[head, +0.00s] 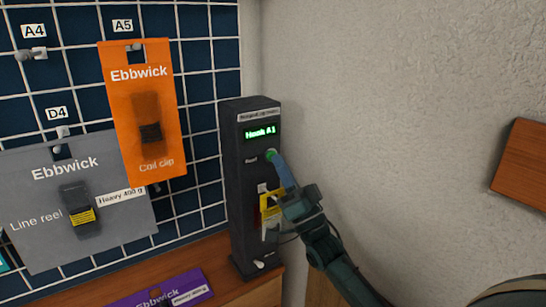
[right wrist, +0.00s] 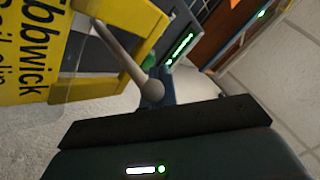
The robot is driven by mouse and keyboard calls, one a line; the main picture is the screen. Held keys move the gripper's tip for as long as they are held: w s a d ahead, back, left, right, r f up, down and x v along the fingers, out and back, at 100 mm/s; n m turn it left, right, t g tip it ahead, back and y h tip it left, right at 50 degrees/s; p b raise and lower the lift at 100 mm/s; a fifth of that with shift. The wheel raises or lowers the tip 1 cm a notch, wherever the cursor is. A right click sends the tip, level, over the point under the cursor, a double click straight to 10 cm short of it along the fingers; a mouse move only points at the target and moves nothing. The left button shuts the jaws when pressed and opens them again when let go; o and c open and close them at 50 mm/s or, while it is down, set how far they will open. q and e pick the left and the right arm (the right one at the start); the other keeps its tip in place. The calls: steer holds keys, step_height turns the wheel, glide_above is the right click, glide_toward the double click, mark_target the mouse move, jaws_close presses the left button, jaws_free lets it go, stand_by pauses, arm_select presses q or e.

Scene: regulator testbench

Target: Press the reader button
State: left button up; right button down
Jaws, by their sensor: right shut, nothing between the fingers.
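The reader (head: 238,190) is a dark upright post on the wooden ledge, with a lit green display (head: 260,131) that seems to read "Hook A1". Its round green button (head: 270,154) is just below the display. My right gripper (head: 279,166) is shut and empty, its blue fingertips at the button's lower right edge. They look to be touching it or very close; I cannot tell which. My left gripper is not in view.
A yellow card (right wrist: 28,60) hangs by the reader's front, close to my right gripper; a grey ball-ended peg (right wrist: 125,50) crosses the wrist view. An orange Coil clip card (head: 165,100) and grey Line reel card (head: 30,190) hang on the grid. A purple card (head: 190,285) lies below.

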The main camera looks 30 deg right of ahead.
steer(key=shift+w, duration=0.5)
stand_by(0.5)
steer(key=shift+a+f, duration=0.1)
stand_by(0.3)
steer(key=shift+s, duration=0.25)
steer(key=shift+s+a+f, duration=0.1)
steer(key=shift+s, duration=0.45)
steer(key=s, duration=0.1)
steer(key=s+p, duration=0.1)
steer(key=s, duration=0.1)
steer(key=s+p, duration=0.1)
steer(key=s, duration=0.1)
steer(key=shift+d, duration=0.35)
